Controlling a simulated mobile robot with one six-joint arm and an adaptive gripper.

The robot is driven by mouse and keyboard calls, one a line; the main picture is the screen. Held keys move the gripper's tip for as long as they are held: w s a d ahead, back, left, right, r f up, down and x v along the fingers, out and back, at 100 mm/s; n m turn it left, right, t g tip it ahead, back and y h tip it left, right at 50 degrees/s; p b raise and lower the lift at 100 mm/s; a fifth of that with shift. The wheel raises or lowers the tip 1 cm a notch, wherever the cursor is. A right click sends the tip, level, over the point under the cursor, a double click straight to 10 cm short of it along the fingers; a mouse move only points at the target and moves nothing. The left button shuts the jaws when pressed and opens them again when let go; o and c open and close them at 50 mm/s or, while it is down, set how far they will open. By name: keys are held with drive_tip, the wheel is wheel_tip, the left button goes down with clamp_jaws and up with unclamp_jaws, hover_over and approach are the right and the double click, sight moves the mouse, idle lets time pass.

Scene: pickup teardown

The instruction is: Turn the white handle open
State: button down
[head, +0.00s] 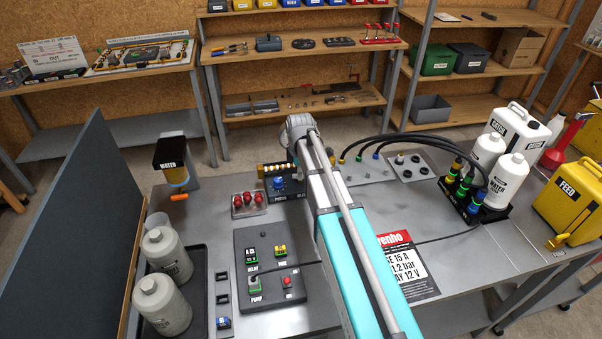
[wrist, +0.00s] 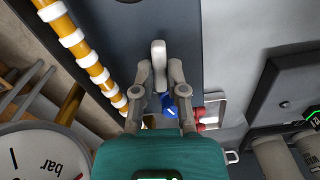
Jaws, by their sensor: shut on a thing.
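The white handle (wrist: 158,53) shows in the wrist view as a pale rounded lever pointing up the picture, over a dark blue-grey panel. My gripper (wrist: 159,70) has one finger on each side of its lower part and is shut on it. The handle's lower end and its pivot are hidden between the fingers. A blue part (wrist: 170,108) with a white mark shows between the fingers, below the handle. In the head view my own arm covers the gripper and the handle.
A yellow bar with white bands (wrist: 90,58) runs close by on the left in the wrist view, above a round gauge (wrist: 42,155) marked bar. In the head view, red knobs (head: 248,198) and a black control panel (head: 272,262) stand left of my arm.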

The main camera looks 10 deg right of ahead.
drive_tip(key=shift+n, duration=1.1)
drive_tip(key=c, duration=0.7)
unclamp_jaws()
drive_tip(key=shift+r, duration=0.15)
